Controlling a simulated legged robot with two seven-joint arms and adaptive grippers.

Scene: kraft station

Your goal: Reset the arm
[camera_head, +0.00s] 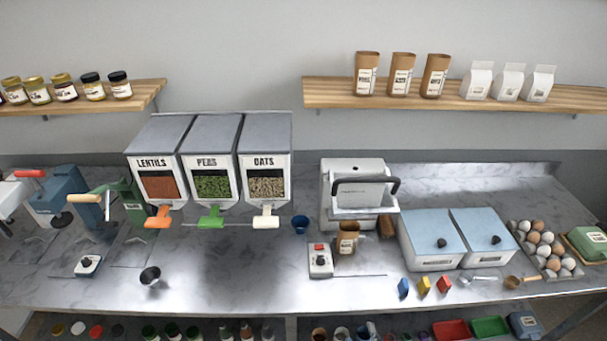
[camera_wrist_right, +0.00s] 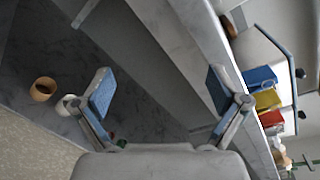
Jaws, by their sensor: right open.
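My right gripper (camera_wrist_right: 160,92) shows in the right wrist view with its two blue-padded fingers spread wide apart. Nothing is between the fingers. It hangs beside the edge of the counter (camera_wrist_right: 190,45), apart from it, with the lower shelf area behind it. Neither arm shows in the head view, and my left gripper is in no view.
The marble counter (camera_head: 230,285) holds a dispenser labelled lentils, peas and oats (camera_head: 210,165), a white machine (camera_head: 355,190), two blue-lidded bins (camera_head: 455,238) and eggs (camera_head: 545,250). Colored blocks (camera_head: 424,285) lie near the front edge. A lower shelf holds jars and cups.

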